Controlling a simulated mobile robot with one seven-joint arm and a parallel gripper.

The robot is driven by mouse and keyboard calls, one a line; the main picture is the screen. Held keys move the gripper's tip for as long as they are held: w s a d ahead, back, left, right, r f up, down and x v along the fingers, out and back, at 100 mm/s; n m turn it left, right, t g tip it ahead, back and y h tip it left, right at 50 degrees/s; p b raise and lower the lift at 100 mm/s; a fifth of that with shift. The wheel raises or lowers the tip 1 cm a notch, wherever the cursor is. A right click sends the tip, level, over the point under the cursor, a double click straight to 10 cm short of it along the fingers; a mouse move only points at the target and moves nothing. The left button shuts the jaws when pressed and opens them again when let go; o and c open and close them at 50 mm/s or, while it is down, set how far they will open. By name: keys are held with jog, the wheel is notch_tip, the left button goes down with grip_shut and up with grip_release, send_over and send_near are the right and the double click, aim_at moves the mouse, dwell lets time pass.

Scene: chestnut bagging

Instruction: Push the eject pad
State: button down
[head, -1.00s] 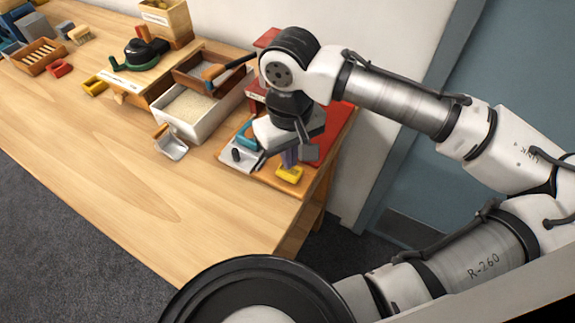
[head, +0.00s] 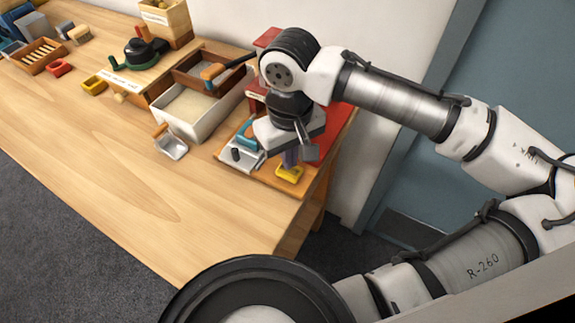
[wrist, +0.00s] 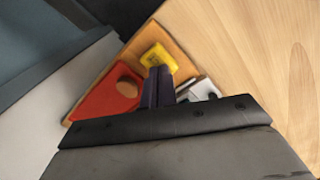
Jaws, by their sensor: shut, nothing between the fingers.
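The yellow pad (head: 289,174), seemingly the eject pad, lies near the front corner of an orange-brown board on the table's right end. It also shows in the wrist view (wrist: 155,55). My gripper (head: 290,162) points down over it, with its dark purple fingers closed together and nothing between them. In the wrist view the fingertips (wrist: 158,72) overlap the near edge of the pad. I cannot tell whether they touch it. The fingers hide part of the pad.
A white bin (head: 190,125) and a small scoop (head: 172,147) are to the left. The table's front is clear.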

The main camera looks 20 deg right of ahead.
jog(key=shift+f+b, duration=0.65)
jog(key=shift+f, duration=0.45)
notch_tip(320, 180, up, 8)
jog(key=p, duration=0.7)
jog(key=shift+p, duration=0.35)
